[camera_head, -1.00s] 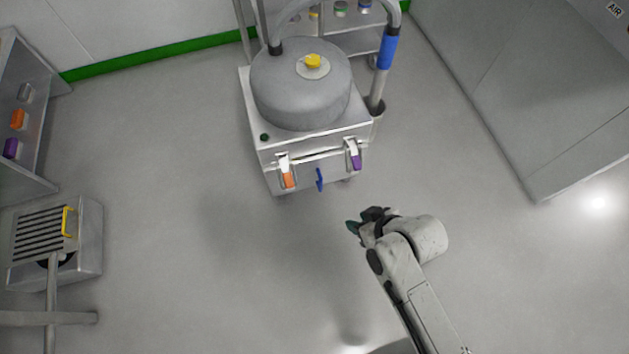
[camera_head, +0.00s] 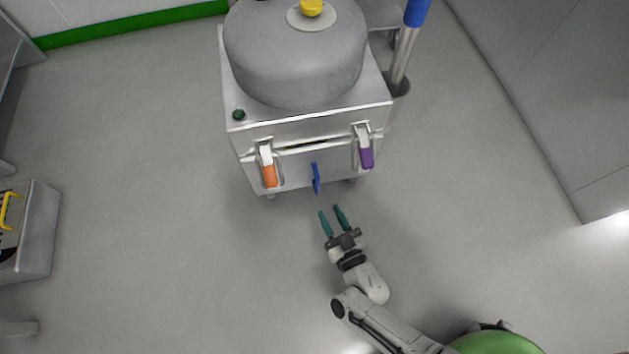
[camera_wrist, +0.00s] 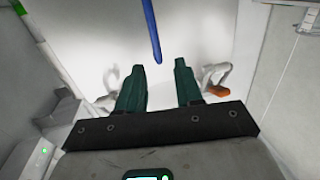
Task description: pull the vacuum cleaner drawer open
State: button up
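The vacuum cleaner (camera_head: 297,60) is a grey round drum on a pale metal box. The drawer front (camera_head: 292,176) is on the box's near side, with a blue handle (camera_head: 316,178) at its middle. An orange-tabbed latch (camera_head: 269,174) is on the left and a purple-tabbed latch (camera_head: 366,157) on the right. My gripper (camera_head: 331,214) is open and empty, its green fingers apart, just short of the blue handle and pointing at the vacuum. In the wrist view the blue handle (camera_wrist: 153,30) hangs beyond the gap between the fingertips (camera_wrist: 159,68), not touching them.
A metal box with a yellow handle (camera_head: 8,208) stands at the left edge. A grey wall or cabinet (camera_head: 560,90) runs along the right. A hose pipe with a blue grip (camera_head: 416,12) stands at the vacuum's right. The floor before the drawer is clear.

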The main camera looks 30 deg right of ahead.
aim_at(318, 185)
jog(key=w, duration=0.3)
jog(key=w+d+b, duration=0.1)
jog(key=w, duration=0.3)
jog(key=w+b, duration=0.1)
jog(key=w, duration=0.2)
jog(key=shift+w+d+f, duration=0.15)
jog(key=shift+w+d, duration=0.15)
jog(key=shift+d, duration=0.1)
jog(key=shift+c, duration=0.2)
grip_shut()
